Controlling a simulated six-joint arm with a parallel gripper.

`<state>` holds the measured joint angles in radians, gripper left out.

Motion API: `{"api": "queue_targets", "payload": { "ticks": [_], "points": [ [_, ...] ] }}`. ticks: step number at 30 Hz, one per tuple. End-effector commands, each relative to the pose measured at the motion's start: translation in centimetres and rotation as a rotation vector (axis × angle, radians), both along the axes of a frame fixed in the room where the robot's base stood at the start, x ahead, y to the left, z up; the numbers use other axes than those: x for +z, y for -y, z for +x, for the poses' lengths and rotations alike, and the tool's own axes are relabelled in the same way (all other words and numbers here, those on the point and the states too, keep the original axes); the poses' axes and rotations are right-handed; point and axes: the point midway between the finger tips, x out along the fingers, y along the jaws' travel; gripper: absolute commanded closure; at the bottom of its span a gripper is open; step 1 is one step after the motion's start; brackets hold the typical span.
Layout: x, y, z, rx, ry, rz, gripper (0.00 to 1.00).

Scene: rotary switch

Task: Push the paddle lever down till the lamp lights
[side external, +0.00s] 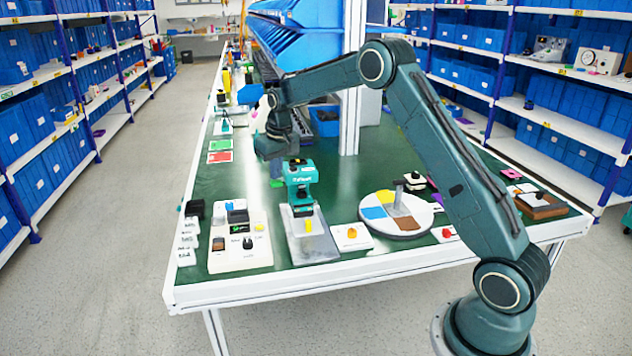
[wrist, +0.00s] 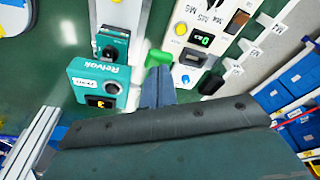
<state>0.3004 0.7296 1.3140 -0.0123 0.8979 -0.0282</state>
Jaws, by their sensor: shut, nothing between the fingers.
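My gripper (side external: 277,181) is shut and empty, pointing down above the table behind and left of the teal Relvok unit (side external: 300,173). Its tips look green in the wrist view (wrist: 158,61), between the teal unit (wrist: 97,80) and the white control panel (wrist: 193,42). I see no contact with either. The panel (side external: 245,257) carries a lit green display (side external: 238,228), a yellow button (side external: 259,227) and dark controls (side external: 248,243). The teal unit stands on a grey plate (side external: 318,248) with a yellow piece (side external: 308,225). I cannot tell which part is the paddle lever or lamp.
A black block (side external: 195,208) and white label blocks (side external: 187,241) stand left of the panel. A white box with an orange knob (side external: 351,232) and a coloured round plate (side external: 409,226) lie to the right. A white post (side external: 353,80) rises behind. Green tabletop between is partly free.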

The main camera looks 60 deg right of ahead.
Motion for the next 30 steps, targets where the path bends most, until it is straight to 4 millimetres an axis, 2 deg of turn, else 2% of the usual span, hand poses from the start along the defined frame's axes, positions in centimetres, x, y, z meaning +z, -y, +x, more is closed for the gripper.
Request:
{"api": "queue_targets", "payload": {
  "ticks": [30],
  "points": [
    [-1.9,0.0,0.0,0.0,-0.002,0.001,1.0]
  ]
}}
